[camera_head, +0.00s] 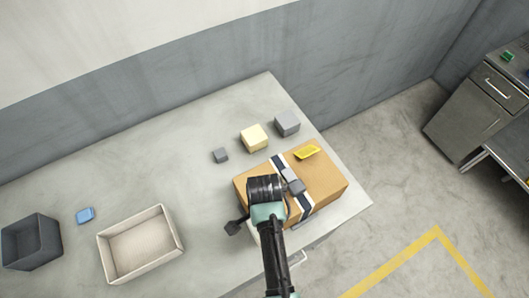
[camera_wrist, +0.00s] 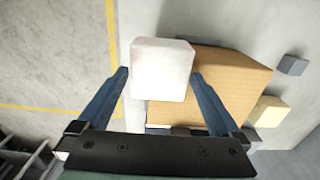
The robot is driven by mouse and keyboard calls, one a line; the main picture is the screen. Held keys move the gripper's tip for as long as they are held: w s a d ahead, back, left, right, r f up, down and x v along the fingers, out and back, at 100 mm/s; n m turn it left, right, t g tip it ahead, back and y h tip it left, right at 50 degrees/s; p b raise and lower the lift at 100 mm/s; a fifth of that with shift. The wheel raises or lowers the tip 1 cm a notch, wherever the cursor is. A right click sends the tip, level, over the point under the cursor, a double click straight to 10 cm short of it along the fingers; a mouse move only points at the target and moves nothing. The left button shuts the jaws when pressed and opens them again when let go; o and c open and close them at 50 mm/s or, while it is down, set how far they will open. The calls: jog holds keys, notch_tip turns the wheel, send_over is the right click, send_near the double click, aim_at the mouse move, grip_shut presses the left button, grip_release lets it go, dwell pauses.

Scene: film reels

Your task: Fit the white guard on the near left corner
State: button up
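The white guard (camera_wrist: 162,70) is a pale block between the two blue fingertips of my gripper (camera_wrist: 161,74) in the wrist view. A dark and white strap crosses the box. A yellow guard (camera_head: 307,152) sits at its far edge.
The table (camera_head: 190,185) also holds a yellow block (camera_head: 254,138), a grey block (camera_head: 287,123), a small dark cube (camera_head: 220,155), a beige tray (camera_head: 170,220), a blue piece (camera_head: 85,215) and a dark bin (camera_head: 58,238). The table's middle is clear.

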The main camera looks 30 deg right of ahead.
notch_tip(320, 180, up, 13)
jog(key=w+r+n+t+h, duration=0.2)
jog(key=w+r+n+t, duration=0.45)
jog(key=w+r, duration=0.9)
jog(key=w+a+r+n+t, duration=0.15)
jog(key=r+t, duration=0.25)
jog(key=r, duration=0.4)
jog(key=w+a+r+n+t, duration=0.15)
jog(key=r+t, duration=0.25)
jog(key=r, duration=0.5)
jog(key=s+a+r+n+t, duration=0.2)
jog(key=s+r+t, duration=0.2)
jog(key=r, duration=0.6)
jog(key=s+a+r+n+t+y, duration=0.1)
jog(key=s+a+r+n+t, duration=0.2)
jog(key=r, duration=0.7)
jog(key=s+a+r+n+t+y, duration=0.1)
jog(key=s+a+r+n+t, duration=0.2)
jog(key=s+r+t, duration=0.3)
notch_tip(320, 180, up, 5)
jog(key=shift+r+p, duration=0.1)
jog(key=shift+p, duration=0.3)
